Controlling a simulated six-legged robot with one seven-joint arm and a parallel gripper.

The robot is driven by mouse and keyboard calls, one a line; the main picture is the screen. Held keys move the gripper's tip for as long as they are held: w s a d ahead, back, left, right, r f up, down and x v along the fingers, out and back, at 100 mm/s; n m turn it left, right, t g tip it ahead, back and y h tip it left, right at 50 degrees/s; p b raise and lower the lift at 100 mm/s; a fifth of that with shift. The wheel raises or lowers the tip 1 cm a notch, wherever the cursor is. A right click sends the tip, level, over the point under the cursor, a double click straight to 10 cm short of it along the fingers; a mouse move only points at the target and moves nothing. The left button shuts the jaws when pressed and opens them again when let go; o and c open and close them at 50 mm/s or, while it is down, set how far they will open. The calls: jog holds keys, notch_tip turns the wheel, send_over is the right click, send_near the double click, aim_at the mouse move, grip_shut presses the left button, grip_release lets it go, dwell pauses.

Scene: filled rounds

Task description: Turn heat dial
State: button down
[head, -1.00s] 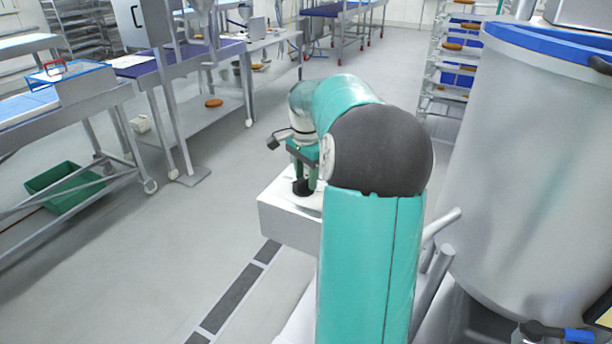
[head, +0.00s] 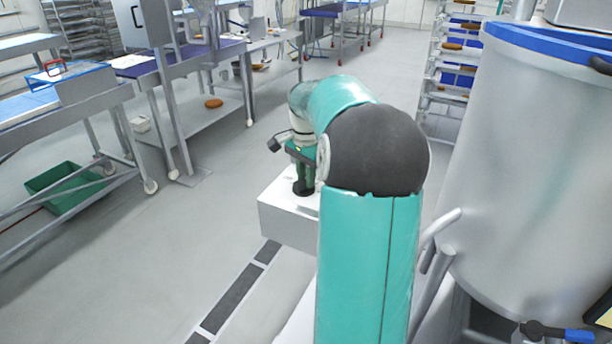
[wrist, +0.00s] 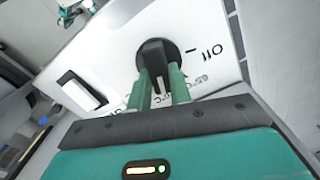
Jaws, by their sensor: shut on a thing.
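The heat dial (wrist: 154,50) is black and round with a raised grip bar, set on the white face of a box (head: 283,222). In the wrist view my gripper (wrist: 160,77) has its two green fingers on either side of the bar, shut on it. The bar runs roughly up and down in that view. The "Off" mark (wrist: 208,47) and its dash lie to the right of the dial. Printed temperature marks below are partly hidden by the fingers. In the head view the dial (head: 303,190) shows small and dark under my fingers.
A white rocker switch (wrist: 84,93) sits on the same panel, left of the dial. A large steel drum with a blue rim (head: 545,150) stands close on the right. Steel tables (head: 70,110) and a green bin (head: 68,188) are at left. The floor between is open.

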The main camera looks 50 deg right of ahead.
jog(key=n, duration=0.4)
jog(key=shift+w+n, duration=0.2)
jog(key=shift+n, duration=0.2)
jog(key=n, duration=0.4)
jog(key=shift+w+a+n, duration=0.15)
jog(key=shift+n, duration=0.15)
jog(key=n, duration=0.4)
jog(key=shift+a, duration=0.1)
jog(key=n, duration=0.5)
jog(key=shift+w+a, duration=0.1)
jog(key=shift+a, duration=0.05)
jog(key=shift+n, duration=0.3)
jog(key=c, duration=1.3)
grip_release()
